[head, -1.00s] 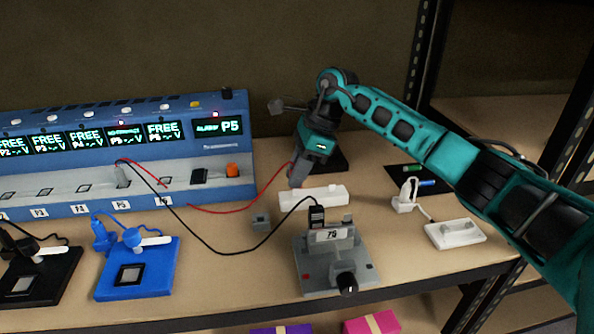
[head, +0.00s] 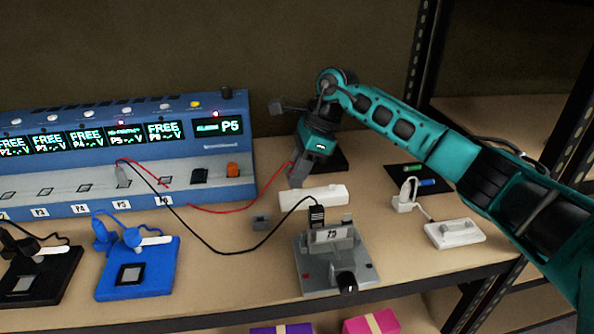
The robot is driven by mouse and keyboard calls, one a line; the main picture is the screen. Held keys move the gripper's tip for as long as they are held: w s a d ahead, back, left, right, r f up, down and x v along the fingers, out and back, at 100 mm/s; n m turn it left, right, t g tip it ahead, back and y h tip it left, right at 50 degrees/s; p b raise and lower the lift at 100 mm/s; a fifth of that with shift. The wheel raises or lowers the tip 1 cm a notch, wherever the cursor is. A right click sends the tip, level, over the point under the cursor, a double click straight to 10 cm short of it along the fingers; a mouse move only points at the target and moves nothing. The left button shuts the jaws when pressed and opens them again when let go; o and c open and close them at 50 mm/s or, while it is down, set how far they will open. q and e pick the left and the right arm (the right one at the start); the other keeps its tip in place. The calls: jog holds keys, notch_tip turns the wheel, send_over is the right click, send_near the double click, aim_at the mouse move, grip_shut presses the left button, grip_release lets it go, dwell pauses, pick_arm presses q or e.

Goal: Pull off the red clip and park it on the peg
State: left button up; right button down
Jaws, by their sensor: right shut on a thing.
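My right gripper (head: 297,181) reaches down from the upper right over the bench, its jaws shut on the red clip. The clip itself is hidden by the jaws. Its red lead (head: 240,208) runs from the blue charger up to the gripper. A small grey block (head: 262,222) stands below and to the left of the gripper; I cannot tell whether it is the peg. A grey cradle (head: 335,262) with a black plug (head: 317,214) and black lead stands in front of the gripper. My left gripper is not in view.
The blue charger (head: 224,160) with lit displays fills the left back. A white strip (head: 325,194) lies just below the gripper. Bare bench lies between the blue and grey cradles.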

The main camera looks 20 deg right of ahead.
jog(key=shift+f+b, duration=0.75)
jog(key=shift+f, duration=0.45)
jog(key=c, duration=0.9)
grip_release()
jog(key=shift+r, duration=0.15)
